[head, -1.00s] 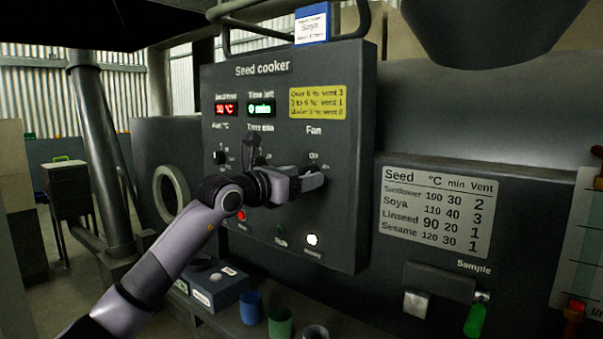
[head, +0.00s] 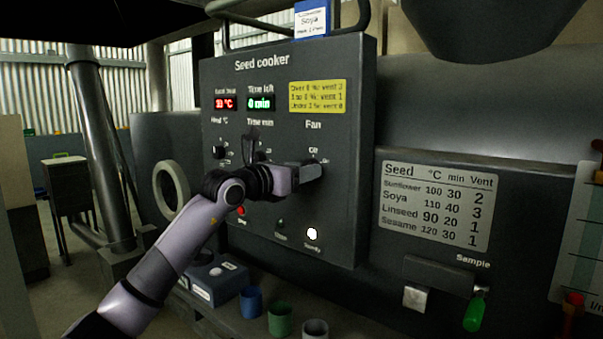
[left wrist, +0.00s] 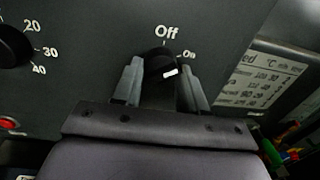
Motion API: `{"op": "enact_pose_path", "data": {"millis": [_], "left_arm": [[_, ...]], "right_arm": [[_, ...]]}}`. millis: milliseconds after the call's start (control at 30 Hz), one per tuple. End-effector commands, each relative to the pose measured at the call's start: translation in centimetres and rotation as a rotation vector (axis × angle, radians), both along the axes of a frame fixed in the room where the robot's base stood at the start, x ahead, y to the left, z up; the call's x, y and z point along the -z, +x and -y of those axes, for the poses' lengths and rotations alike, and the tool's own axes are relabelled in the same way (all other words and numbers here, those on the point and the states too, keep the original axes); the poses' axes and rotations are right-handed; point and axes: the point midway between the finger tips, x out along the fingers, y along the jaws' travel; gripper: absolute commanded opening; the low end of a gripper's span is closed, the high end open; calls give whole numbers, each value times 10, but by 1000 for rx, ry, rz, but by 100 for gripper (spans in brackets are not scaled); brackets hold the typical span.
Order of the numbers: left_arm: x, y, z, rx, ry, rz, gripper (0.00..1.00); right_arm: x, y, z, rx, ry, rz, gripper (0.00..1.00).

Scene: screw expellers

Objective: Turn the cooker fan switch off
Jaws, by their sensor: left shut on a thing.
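The cooker fan switch is a dark round knob under the word Fan on the seed cooker panel (head: 340,215). In the left wrist view the fan switch (left wrist: 158,60) sits between my fingers, with Off printed above it and On to its upper right. Its white mark lies on its right side, slanting up to the right toward the On side, not straight up at Off. My left gripper (head: 316,170) is at the panel, shut on the switch; it also shows in the left wrist view (left wrist: 162,85). The fingers hide much of the knob. My right gripper is out of view.
Heat and time knobs (head: 262,156) sit left of the fan switch, close to my wrist. A red button (head: 240,211) and a lit white lamp (head: 312,233) are below. Blue (head: 251,300) and green (head: 280,319) cups stand under the panel. A seed chart (head: 436,208) is at right.

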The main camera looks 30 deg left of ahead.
Motion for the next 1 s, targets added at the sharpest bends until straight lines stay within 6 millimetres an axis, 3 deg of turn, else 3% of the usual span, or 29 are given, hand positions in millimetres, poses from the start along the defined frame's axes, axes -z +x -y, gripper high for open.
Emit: {"op": "enact_pose_path", "data": {"millis": [433, 1000], "left_arm": [[2, 0, 1, 0, -380, -31, 11], [0, 0, 3, -1, -844, -70, 11]], "right_arm": [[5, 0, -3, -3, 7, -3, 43], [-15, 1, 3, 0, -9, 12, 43]]}}
